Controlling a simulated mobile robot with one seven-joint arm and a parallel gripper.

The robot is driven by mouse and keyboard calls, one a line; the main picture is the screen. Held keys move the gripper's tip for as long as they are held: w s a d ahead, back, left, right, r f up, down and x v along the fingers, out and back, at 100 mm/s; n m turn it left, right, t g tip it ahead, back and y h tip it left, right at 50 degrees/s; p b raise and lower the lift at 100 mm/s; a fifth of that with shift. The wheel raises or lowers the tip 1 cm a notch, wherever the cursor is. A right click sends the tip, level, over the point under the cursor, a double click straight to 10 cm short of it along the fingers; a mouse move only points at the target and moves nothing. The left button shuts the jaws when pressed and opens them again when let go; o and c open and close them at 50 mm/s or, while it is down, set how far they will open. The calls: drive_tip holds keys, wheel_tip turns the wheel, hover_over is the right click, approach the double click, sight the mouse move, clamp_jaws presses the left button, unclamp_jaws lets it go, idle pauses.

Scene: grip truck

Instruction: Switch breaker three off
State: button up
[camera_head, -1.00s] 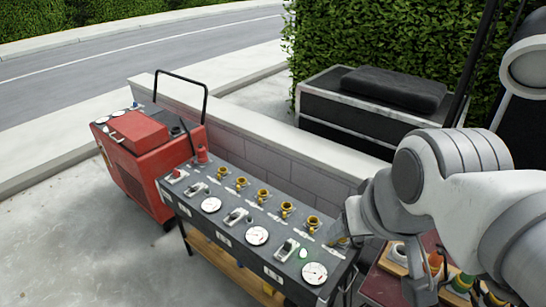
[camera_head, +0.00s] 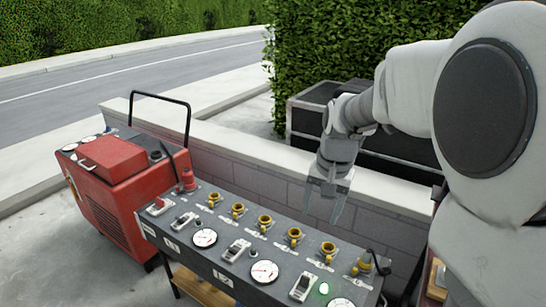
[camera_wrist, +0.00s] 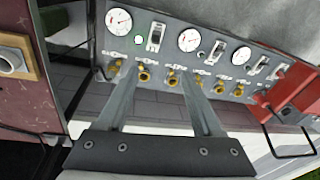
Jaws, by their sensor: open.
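The grey breaker panel (camera_head: 205,265) stands in front of the low wall, with a row of toggle breakers between round dials. Breaker three appears to be the rightmost toggle (camera_head: 302,287), beside a lit green lamp (camera_head: 324,288); the toggle also shows in the wrist view (camera_wrist: 156,36) with its lamp (camera_wrist: 139,41). Two other grey toggles (camera_head: 236,250) (camera_head: 184,218) sit further left. My gripper (camera_head: 325,212) is open and empty, pointing down above the panel's back side, apart from the toggles. In the wrist view its fingers (camera_wrist: 158,70) are spread, tips towards the yellow connectors.
Several yellow connectors (camera_head: 265,221) line the panel's back. A red generator (camera_head: 115,165) with a black handle stands left. The low wall (camera_head: 240,150) runs behind, with a dark case (camera_head: 310,110) beyond. A red stand (camera_wrist: 35,95) is at the wrist view's left.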

drive_tip(key=m+g+b, duration=0.2)
drive_tip(key=b, duration=0.2)
approach(306, 277)
drive_tip(key=shift+h, duration=0.4)
drive_tip(key=f+b, duration=0.1)
drive_tip(key=f, duration=0.2)
drive_tip(key=f+b, duration=0.1)
drive_tip(key=f, duration=0.1)
drive_tip(key=f+b, duration=0.2)
drive_tip(key=f, duration=0.1)
drive_tip(key=shift+s+a+f, duration=0.15)
drive_tip(key=shift+a+f, duration=0.15)
drive_tip(key=shift+a, duration=0.1)
clamp_jaws()
